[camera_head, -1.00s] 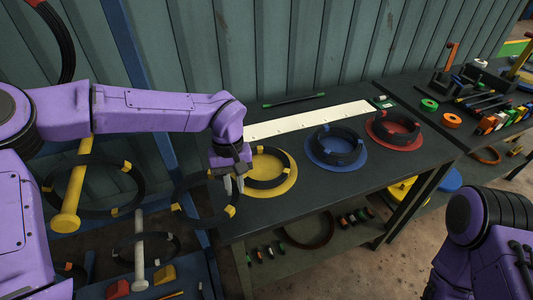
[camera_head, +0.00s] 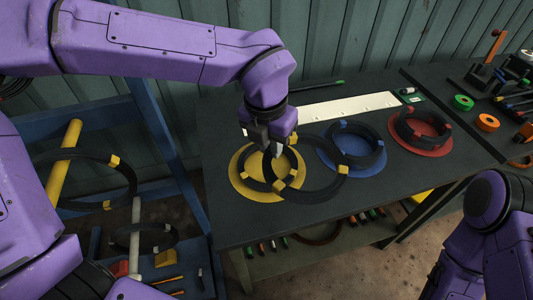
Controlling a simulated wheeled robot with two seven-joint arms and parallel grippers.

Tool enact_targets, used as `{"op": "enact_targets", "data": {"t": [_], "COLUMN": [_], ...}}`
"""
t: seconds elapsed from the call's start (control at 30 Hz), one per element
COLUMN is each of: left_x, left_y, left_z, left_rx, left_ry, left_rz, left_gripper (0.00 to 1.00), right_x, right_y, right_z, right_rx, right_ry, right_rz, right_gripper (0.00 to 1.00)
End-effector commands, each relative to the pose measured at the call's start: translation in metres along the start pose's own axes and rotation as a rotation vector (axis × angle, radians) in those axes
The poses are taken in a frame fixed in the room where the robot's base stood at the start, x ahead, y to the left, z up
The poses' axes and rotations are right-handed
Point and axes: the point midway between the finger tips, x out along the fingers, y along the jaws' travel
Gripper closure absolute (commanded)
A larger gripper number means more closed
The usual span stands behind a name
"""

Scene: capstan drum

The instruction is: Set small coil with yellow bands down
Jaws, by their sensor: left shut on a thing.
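My left gripper (camera_head: 268,147) points down over the near left part of the workbench, shut on a thin dark coil with yellow bands (camera_head: 342,169). The held coil reaches to the right and toward me from the fingers. In the picture it overlaps the yellow disc and the edge of the blue disc; I cannot tell whether it touches the bench. Another dark coil with yellow bands (camera_head: 247,168) lies on the yellow disc (camera_head: 235,179), partly hidden by the held coil and gripper. My right arm shows at the lower right; its gripper is out of view.
A coil with blue bands sits on a blue disc (camera_head: 376,171), and one with red bands on a red disc (camera_head: 397,143). A white strip (camera_head: 345,105) lies behind. A large yellow-banded coil (camera_head: 68,204) hangs on a yellow peg (camera_head: 62,170) at left. Bare bench lies in front.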

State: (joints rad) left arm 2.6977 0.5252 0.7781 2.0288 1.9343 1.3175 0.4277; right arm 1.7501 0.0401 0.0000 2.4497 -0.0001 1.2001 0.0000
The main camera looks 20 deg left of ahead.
Motion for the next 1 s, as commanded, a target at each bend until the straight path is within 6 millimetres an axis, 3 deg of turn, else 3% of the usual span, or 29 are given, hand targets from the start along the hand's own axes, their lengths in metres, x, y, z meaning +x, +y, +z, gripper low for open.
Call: {"op": "enact_targets", "data": {"t": [0.33,0.5,0.77,0.9,1.0], "left_x": [0.036,0.075,0.104,0.128,0.135], "left_y": [0.075,0.101,0.121,0.121,0.121], "left_z": [0.035,0.043,0.049,0.046,0.045], "left_rx": [-0.018,-0.014,-0.013,-0.010,-0.010], "left_ry": [0.002,0.003,0.001,0.001,-0.002], "left_rz": [0.002,0.002,0.002,0.002,0.001], "left_gripper": [1.00,1.00,1.00,1.00,1.00], "right_x": [-0.032,-0.039,-0.046,-0.047,-0.047], "right_y": [0.003,0.004,0.004,0.004,0.004], "right_z": [-0.013,-0.016,-0.019,-0.019,-0.019], "right_rx": [0.000,0.000,0.000,0.000,0.000], "right_ry": [-0.001,0.000,0.000,-0.001,-0.001], "right_rz": [0.000,0.000,0.000,0.000,0.000], "right_gripper": [0.57,0.57,0.57,0.57,0.57]}}
